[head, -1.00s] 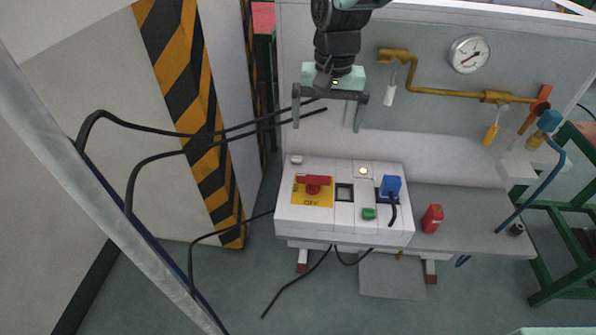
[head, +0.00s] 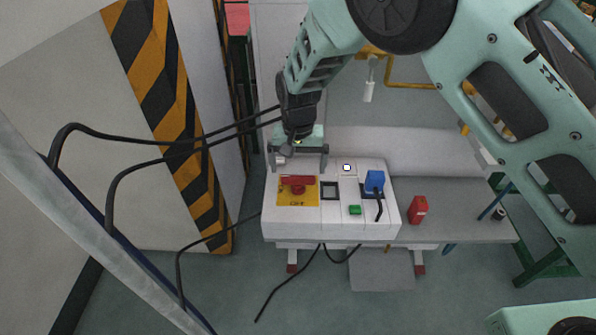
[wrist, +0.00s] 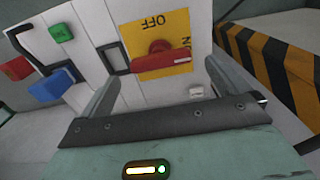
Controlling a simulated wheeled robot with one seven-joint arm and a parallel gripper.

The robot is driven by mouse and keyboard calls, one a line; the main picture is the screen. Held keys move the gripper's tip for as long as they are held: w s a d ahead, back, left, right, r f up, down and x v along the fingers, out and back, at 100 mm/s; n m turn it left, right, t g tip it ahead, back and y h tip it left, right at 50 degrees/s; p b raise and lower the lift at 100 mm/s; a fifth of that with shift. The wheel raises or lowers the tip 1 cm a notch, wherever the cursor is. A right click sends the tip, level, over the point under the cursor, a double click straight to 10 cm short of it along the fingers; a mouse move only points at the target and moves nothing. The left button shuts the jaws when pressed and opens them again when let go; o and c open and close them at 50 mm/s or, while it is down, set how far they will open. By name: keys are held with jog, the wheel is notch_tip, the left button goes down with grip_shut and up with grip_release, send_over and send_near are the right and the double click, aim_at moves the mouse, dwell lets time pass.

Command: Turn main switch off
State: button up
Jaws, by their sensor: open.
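The main switch is a red rotary handle (head: 297,186) on a yellow plate (head: 311,198), at the left of the white control box. Its bar lies sideways in the head view, with OFF printed on the front part of the plate. The wrist view shows the red handle (wrist: 155,61), the OFF print and part of an ON print at the plate's right side. My gripper (head: 297,168) is open and empty, just behind and above the handle, with its fingers spread to either side. I see no contact with the handle.
Black cables hang at the left near a striped pillar (head: 185,120).

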aim_at(298, 176)
jog(key=shift+f, duration=1.6)
jog(key=c, duration=1.3)
